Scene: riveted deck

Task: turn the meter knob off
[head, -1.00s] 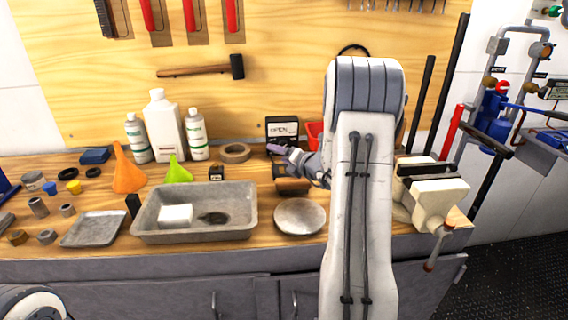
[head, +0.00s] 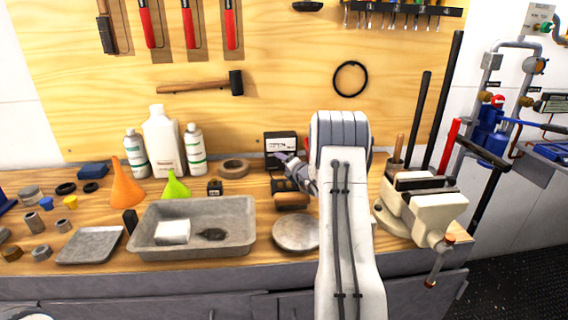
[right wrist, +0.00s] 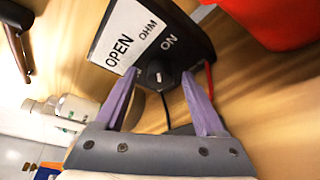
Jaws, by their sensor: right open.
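The meter (head: 281,143) is a black box with a white display, standing on the bench against the wooden back board. In the right wrist view the meter (right wrist: 185,22) shows a panel reading OPEN and OHM, and the word ON beside a small black knob (right wrist: 158,73). My right gripper (head: 283,158) is at the meter's front in the head view. In the right wrist view my right gripper (right wrist: 158,82) is open, its two purple fingers on either side of the knob. I cannot tell whether they touch it. My left gripper is out of view.
A red bin (right wrist: 262,18) is close beside the meter in the right wrist view. A tape roll (head: 233,168) lies left of the meter, a round plate (head: 297,233) in front. A vise (head: 428,210) stands right, and a grey tray (head: 190,248) left.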

